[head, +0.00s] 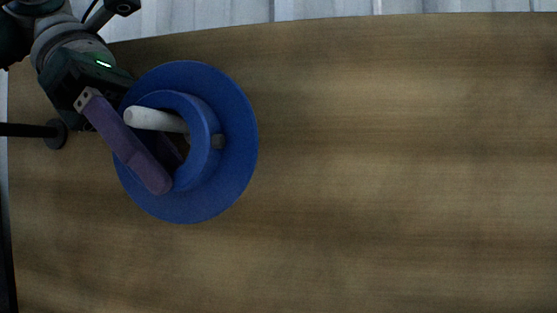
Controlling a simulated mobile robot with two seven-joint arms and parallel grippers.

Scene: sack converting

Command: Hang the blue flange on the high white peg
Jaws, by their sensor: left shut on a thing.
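The blue flange (238,150) is a wide disc with a raised round hub and a small grey knob on the hub's right side. It is in front of the wooden board at the left. The white peg (150,119) shows inside the hub's opening, its rounded tip pointing left across the hub's rim. The flange appears to be around the peg; whether it touches the peg or rests on it I cannot tell. My left gripper (168,171) has purple fingers and is shut on the left side of the flange's hub. My right gripper is not in view.
A black peg (28,130) with a round dark base sticks out at the left edge, beside my left gripper. The wooden board (400,160) is bare to the right of the flange. A pale corrugated surface (330,8) shows along the top.

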